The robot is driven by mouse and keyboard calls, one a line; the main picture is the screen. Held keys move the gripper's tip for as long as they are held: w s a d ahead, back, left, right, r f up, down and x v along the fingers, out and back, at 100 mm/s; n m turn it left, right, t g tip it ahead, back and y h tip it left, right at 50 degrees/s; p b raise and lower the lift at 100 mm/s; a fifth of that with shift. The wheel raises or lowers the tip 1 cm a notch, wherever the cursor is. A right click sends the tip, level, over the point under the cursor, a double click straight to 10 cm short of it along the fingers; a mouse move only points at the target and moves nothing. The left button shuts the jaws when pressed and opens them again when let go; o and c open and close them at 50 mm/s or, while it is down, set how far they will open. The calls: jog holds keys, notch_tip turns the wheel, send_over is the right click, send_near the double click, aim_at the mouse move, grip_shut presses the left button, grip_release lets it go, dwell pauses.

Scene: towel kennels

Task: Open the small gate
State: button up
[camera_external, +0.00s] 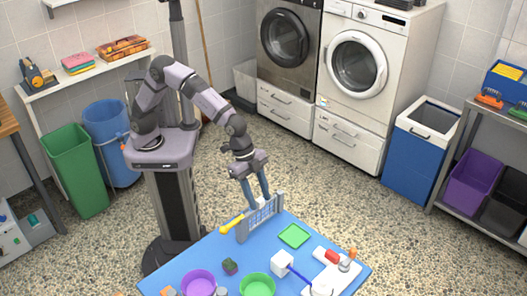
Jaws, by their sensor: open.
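The small gate (262,217) is a pale grey-blue barred panel between two grey posts. It stands upright near the back edge of the blue table (215,245). My gripper (257,204) points down with its two blue fingers apart, right at the top of the gate. The fingers overlap the gate's upper edge in this view, and I cannot tell whether they touch it. A small white piece shows near the fingertips. Whether the gate is latched or ajar is too small to tell.
A yellow-handled item (232,223) lies just left of the gate. A green square tray (294,236) lies to its right. In front are a purple bowl (198,283), a green bowl (257,285), a dark cube (229,267) and a white block (282,262) with a blue bar.

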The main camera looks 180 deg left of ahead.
grip_shut()
jog(key=shift+s, duration=0.1)
jog(key=s+m+h+b, duration=0.1)
jog(key=s+m+h, duration=0.4)
jog(key=s+m, duration=0.4)
jog(key=shift+s+d+m+t, duration=0.15)
jog(key=shift+s+m+t, duration=0.15)
jog(key=shift+m, duration=2.7)
grip_release()
